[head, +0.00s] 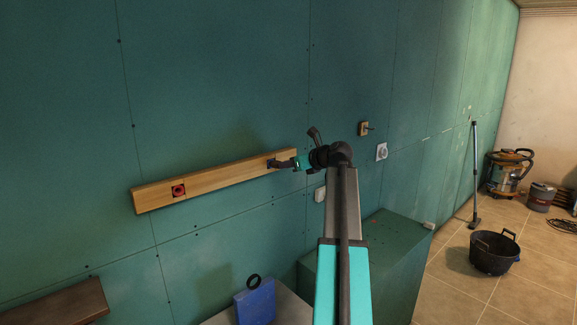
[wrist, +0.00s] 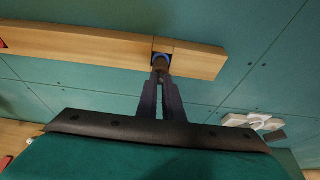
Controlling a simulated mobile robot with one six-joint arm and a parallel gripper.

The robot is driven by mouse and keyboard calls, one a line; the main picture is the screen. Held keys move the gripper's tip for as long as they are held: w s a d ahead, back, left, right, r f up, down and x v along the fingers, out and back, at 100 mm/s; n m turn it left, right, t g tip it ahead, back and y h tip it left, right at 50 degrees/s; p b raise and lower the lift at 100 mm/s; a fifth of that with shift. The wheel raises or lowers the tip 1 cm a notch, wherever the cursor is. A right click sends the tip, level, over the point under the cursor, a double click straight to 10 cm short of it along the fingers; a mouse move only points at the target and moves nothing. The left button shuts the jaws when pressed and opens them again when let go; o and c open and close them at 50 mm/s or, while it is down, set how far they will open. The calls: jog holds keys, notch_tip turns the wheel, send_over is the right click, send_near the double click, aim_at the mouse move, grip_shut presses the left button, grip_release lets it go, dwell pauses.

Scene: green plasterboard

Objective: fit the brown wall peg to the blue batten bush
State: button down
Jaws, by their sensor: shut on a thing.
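The wooden batten (head: 225,178) runs along the green wall, and it also crosses the wrist view (wrist: 100,45). The blue bush (wrist: 154,58) is set near the batten's right end; in the head view my gripper covers it. The brown peg (wrist: 161,66) lies in front of the bush and overlaps it in the wrist view. I cannot tell whether its tip is inside or only against it. My gripper (wrist: 161,80) is shut on the peg's near end and points at the batten; it also shows in the head view (head: 282,163).
A red bush (head: 178,190) sits farther left on the batten. A wooden block with a dark peg (head: 364,129) and a white fitting (head: 382,151) are on the wall at right. Below stand a blue container (head: 256,302) and a green cabinet (head: 370,245). A black tub (head: 493,253) is on the floor.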

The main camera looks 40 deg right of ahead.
jog(key=shift+x, duration=0.85)
dwell(0.3)
jog(key=c, duration=1.8)
grip_release()
jog(key=shift+w+r, duration=0.1)
jog(key=shift+r, duration=0.05)
jog(key=shift+b+v, duration=2.5)
jog(key=shift+v, duration=4.45)
